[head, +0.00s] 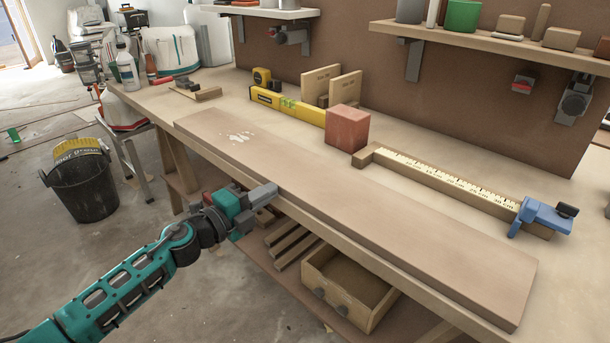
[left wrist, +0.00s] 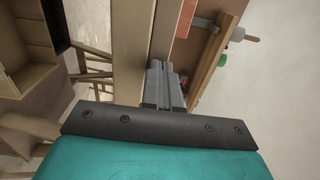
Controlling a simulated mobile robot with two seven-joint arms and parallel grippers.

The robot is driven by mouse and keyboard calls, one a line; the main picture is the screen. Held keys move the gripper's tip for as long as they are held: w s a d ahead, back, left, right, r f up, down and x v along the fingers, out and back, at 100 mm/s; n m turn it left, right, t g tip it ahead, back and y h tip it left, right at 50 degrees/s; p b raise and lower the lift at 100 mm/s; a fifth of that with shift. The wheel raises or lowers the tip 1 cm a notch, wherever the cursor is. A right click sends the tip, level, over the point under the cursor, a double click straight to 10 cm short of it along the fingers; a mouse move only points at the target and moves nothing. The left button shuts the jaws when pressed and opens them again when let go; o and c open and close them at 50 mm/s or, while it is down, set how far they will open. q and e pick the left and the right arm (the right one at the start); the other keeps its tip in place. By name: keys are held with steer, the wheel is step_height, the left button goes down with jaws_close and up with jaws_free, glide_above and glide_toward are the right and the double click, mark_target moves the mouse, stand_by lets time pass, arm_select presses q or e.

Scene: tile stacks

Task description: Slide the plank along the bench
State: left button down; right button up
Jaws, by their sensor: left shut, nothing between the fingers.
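The plank (head: 370,210) is a long, flat brown board lying along the front of the bench (head: 455,140), with a pale dusty patch near its left end. My left gripper (head: 268,192) is shut and empty at the plank's front long edge, left of its middle. I cannot tell whether the fingertips touch the plank. In the left wrist view the shut fingers (left wrist: 160,75) point at the bench edge. My right gripper is in neither view.
Behind the plank lie a red block (head: 346,128), a yellow level (head: 287,105) and a wooden ruler (head: 440,176) with a blue clamp (head: 541,215). An open drawer (head: 348,285) sits below the bench front. A black bucket (head: 80,183) stands on the floor.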

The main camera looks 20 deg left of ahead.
arm_select(q)
steer(key=shift+x, duration=1.3)
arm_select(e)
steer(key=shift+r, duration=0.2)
arm_select(q)
steer(key=shift+s, duration=0.1)
steer(key=shift+v, duration=2.9)
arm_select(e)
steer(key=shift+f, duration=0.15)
arm_select(q)
steer(key=shift+a, duration=0.1)
